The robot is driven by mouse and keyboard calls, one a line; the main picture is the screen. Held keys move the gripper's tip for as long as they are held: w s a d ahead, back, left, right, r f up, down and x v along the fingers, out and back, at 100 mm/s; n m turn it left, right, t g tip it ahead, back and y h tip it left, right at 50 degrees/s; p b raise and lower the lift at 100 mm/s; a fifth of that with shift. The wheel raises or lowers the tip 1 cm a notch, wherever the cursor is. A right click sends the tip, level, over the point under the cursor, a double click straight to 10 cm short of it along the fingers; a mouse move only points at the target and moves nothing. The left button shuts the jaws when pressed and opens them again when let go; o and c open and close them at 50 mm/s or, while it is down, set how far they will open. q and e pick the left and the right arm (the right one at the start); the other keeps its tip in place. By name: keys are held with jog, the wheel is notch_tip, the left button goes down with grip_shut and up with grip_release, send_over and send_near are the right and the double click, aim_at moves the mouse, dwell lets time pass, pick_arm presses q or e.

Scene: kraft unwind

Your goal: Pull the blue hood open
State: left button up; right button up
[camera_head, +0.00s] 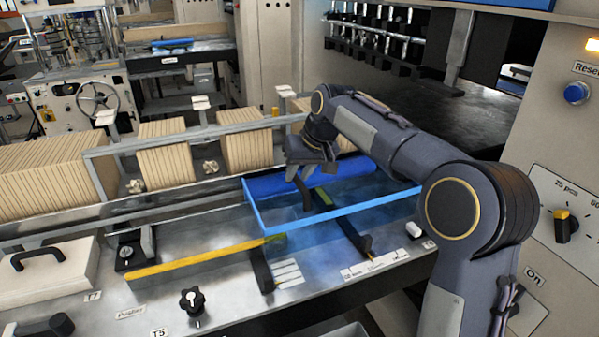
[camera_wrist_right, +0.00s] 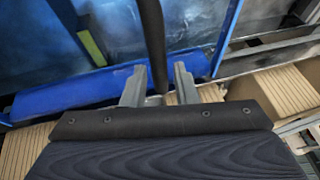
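The blue hood (camera_head: 340,211) is a see-through panel with a bright blue frame, over the metal bed in the middle of the head view. Its solid blue rear strip (camera_wrist_right: 75,93) crosses the right wrist view. My right gripper (camera_head: 303,172) is above the hood's rear left part, pointing down. In the right wrist view its two grey fingers (camera_wrist_right: 158,80) are apart, with a dark bar (camera_wrist_right: 152,35) between their tips. A gap shows on the bar's right side; contact on its left is unclear. My left gripper is not in view.
Stacks of tan kraft sheets (camera_head: 165,155) stand behind a metal rail (camera_head: 210,130). A yellow strip (camera_head: 195,260), a black knob (camera_head: 193,302) and a white cover with a black handle (camera_head: 40,268) are at the front left. A control panel (camera_head: 565,190) stands at the right.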

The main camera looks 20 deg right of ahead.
jog(key=shift+o, duration=1)
jog(key=v, duration=0.7)
jog(key=shift+s+r, duration=0.2)
jog(key=shift+r, duration=0.1)
jog(key=shift+d, duration=0.1)
